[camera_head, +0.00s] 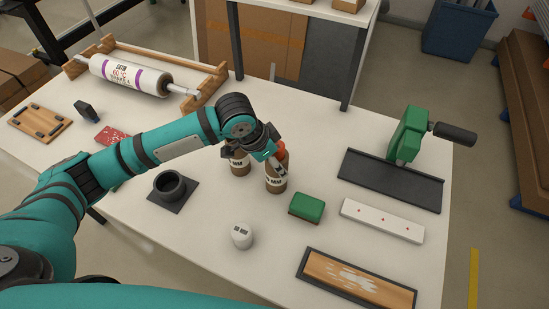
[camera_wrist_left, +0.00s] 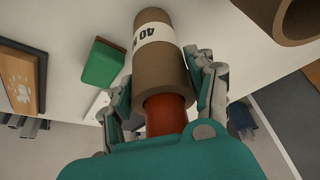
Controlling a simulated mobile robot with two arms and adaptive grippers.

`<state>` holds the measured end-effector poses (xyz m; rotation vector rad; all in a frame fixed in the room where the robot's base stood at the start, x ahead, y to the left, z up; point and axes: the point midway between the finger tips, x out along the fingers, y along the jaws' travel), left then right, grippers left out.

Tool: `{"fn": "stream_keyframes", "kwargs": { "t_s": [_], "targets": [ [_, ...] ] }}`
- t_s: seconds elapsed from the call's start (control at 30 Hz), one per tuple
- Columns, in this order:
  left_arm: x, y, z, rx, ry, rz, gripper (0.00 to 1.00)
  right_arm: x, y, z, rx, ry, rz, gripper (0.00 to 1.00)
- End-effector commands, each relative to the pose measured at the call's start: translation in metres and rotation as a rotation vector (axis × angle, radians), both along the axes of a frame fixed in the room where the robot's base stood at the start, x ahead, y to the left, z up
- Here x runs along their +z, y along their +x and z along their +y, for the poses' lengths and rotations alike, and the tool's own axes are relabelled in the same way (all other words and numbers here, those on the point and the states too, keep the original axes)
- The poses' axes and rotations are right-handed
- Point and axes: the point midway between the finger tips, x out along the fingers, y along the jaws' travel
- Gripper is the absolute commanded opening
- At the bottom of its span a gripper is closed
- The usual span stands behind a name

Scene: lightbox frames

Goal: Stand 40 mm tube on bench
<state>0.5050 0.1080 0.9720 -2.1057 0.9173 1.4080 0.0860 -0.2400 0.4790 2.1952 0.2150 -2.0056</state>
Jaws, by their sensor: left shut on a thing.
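A brown cardboard tube (camera_head: 275,184) with a white label stands upright or nearly so under my left gripper (camera_head: 272,160). The label reads 40 in the left wrist view (camera_wrist_left: 155,35). My left gripper (camera_wrist_left: 165,88) is shut on the tube near its upper end, one finger on each side. A red part shows at that end; I cannot tell whether it belongs to the tube. I cannot tell whether the lower end touches the white bench (camera_head: 225,275). A second brown tube (camera_head: 239,166) stands just left of it, partly hidden by my gripper. My right gripper is not in view.
A green block (camera_head: 307,207) lies close to the right of the held tube. Bare bench shows in front of the tubes.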

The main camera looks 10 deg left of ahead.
Motion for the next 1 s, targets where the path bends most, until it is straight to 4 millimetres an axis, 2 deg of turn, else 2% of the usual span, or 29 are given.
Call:
{"fn": "stream_keyframes", "kwargs": {
  "t_s": [0.23, 0.27, 0.43, 0.77, 0.87, 1.0],
  "targets": [
    [-0.001, 0.000, 0.000, 0.000, -0.001, -0.001, 0.04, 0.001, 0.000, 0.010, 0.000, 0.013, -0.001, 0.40],
    [-0.002, 0.000, 0.000, 0.000, 0.000, -0.001, 0.59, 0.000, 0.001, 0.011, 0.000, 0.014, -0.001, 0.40],
    [-0.002, 0.000, 0.000, 0.000, 0.000, -0.001, 0.80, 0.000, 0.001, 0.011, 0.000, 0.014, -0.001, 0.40],
    [0.002, 0.001, 0.000, -0.001, -0.001, -0.002, 0.80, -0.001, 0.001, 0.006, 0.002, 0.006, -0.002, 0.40],
    [0.012, -0.001, 0.003, 0.000, -0.002, -0.006, 0.80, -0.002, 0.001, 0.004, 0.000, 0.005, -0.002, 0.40],
    [0.037, -0.009, 0.011, 0.001, -0.002, -0.007, 0.80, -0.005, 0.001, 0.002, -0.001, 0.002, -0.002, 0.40]
  ]
}}
